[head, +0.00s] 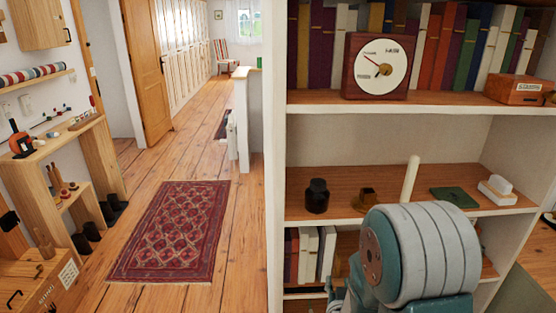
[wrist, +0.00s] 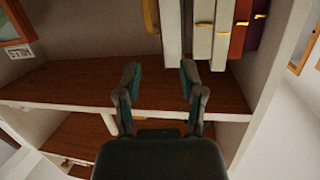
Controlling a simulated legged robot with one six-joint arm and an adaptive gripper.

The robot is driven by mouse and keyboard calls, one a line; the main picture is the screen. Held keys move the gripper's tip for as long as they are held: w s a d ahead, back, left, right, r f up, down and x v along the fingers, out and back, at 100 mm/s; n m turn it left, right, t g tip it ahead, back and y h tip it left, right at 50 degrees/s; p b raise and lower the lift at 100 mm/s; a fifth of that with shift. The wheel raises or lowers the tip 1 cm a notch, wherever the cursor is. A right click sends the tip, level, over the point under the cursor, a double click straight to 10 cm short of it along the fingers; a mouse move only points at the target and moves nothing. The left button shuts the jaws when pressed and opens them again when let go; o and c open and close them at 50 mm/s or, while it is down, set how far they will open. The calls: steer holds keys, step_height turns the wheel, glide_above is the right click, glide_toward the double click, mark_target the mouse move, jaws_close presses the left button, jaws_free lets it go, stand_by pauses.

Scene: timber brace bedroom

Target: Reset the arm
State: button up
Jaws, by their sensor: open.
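My gripper (wrist: 160,82) is open in the wrist view, its two teal and grey fingers apart with nothing between them. Its fingers overlap the view of a brown shelf board (wrist: 75,84) with a pale front edge. In the head view my teal and grey arm fills the lower right, in front of the bookcase (head: 276,180). The arm hides part of the lower shelves. I cannot clearly make out the fingers in the head view.
The bookcase holds books, a dial clock (head: 380,67), a dark jar (head: 317,196), a green item (head: 455,197) and a white block (head: 497,190). A red rug (head: 172,232) lies on the open wooden floor. A wooden bench (head: 60,138) stands at left.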

step_height(320, 180, up, 7)
steer(key=s+a+g+y, duration=0.1)
steer(key=s+g+y, duration=0.1)
steer(key=g, duration=0.1)
steer(key=s+r+n+g, duration=0.1)
steer(key=s+r+g, duration=0.2)
steer(key=s, duration=0.8)
steer(key=s+r+n+g, duration=0.1)
steer(key=s+r+g, duration=0.2)
steer(key=s+r, duration=0.5)
steer(key=s, duration=0.3)
steer(key=shift+s+d+r+g, duration=0.2)
steer(key=shift+s+r+g, duration=0.1)
steer(key=shift+s+g, duration=0.1)
steer(key=shift+w, duration=0.1)
stand_by(0.3)
